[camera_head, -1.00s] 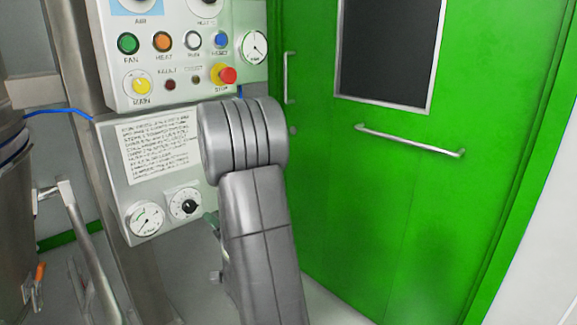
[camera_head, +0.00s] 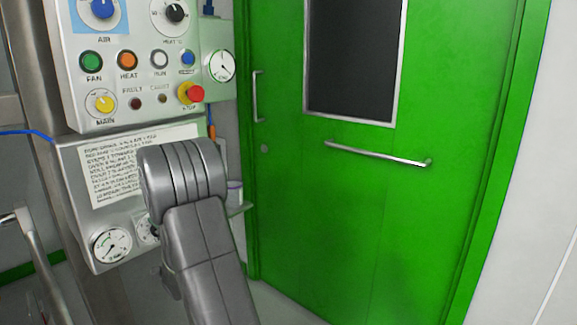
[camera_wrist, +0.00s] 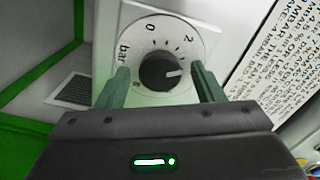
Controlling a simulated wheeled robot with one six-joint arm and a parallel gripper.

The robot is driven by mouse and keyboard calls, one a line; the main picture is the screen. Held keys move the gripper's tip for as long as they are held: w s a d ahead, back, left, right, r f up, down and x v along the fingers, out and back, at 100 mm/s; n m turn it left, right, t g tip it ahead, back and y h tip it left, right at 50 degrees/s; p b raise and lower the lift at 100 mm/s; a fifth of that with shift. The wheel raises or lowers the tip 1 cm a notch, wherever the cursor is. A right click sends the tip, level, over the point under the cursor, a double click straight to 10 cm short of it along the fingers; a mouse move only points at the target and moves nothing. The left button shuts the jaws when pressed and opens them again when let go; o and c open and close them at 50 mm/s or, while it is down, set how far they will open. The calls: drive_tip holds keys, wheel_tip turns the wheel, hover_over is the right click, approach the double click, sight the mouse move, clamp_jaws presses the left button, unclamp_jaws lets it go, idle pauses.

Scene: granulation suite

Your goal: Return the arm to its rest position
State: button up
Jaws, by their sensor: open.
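My gripper (camera_wrist: 161,88) shows in the wrist view with its two green fingers apart. A black knob (camera_wrist: 160,74) on a white dial marked "bar" shows between and beyond the fingers. I cannot tell whether either finger touches the knob. In the head view my grey arm stands in front of the lower control panel (camera_head: 70,185) and partly covers that dial (camera_head: 147,231). My fingers are hidden there behind the arm.
The upper control panel (camera_head: 140,92) carries several buttons and a red stop button (camera_head: 190,93). A round gauge (camera_head: 111,245) sits left of the arm. A green door (camera_head: 330,220) with a handle bar (camera_head: 378,153) stands right. A steel rail (camera_head: 38,255) is at left.

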drive_tip(key=p+v, duration=0.2)
drive_tip(key=v, duration=1.2)
drive_tip(key=w+a+n+p, duration=0.2)
drive_tip(key=w+a+n, duration=0.7)
drive_tip(key=a+n, duration=0.25)
drive_tip(key=v, duration=0.9)
drive_tip(key=shift+d+p, duration=0.25)
drive_tip(key=shift+p, duration=0.05)
drive_tip(key=shift+r+n, duration=0.15)
drive_tip(key=shift+n, duration=0.1)
